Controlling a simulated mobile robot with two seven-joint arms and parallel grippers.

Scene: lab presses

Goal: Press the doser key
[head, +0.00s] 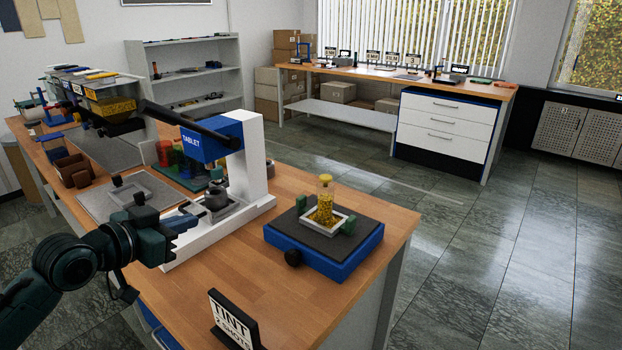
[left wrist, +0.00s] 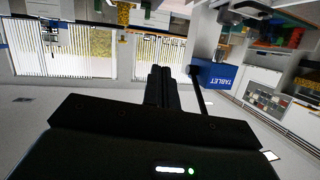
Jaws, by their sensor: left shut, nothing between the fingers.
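I cannot make out a doser key for sure in either view. A row of clear hoppers (head: 109,106), the nearest with yellow granules, stands at the back left of the wooden table; its dosing parts are small and partly hidden. My left gripper (head: 188,222) is shut and empty, in front of the white and blue press marked TABLET (head: 256,160), apart from the hoppers. Its dark closed fingers show in the left wrist view (left wrist: 161,88), with the blue TABLET head (left wrist: 218,76) upside down beside them. My right gripper is not in view.
A blue platform (head: 325,253) with a black knob holds a grey tray and a jar of yellow granules (head: 325,192). A TINT sign (head: 232,320) stands at the front edge. A grey plate (head: 128,198) lies left of the press. Bare tabletop lies at front centre.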

